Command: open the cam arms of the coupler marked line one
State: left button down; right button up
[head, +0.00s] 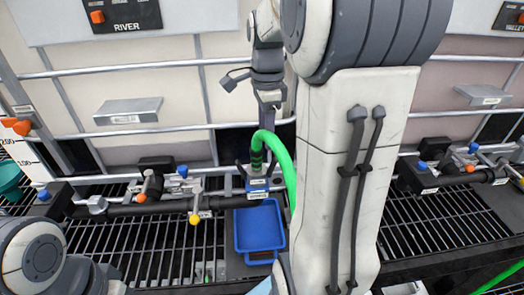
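The label text is too small to read. A green hose (276,148) runs up from its top and bends down to the right. Thin grey cam arms appear beside the coupler; their position is hard to make out. My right gripper (268,112) points down just above the hose bend. Its fingers are too small and partly hidden to tell open from shut. My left arm shows at the lower left, its gripper out of view.
A blue tray (259,228) stands below the coupler on the black grating (150,245). Valves with orange, blue and yellow knobs line the manifold pipe (140,208) to the left. Another valve group (445,170) is at right. My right arm hides the middle right.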

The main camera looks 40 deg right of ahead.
aim_at(274, 159)
jog(key=shift+s+d+m, duration=0.25)
jog(key=shift+d+m, duration=0.55)
jog(key=shift+d, duration=0.45)
notch_tip(274, 159, down, 10)
grip_shut()
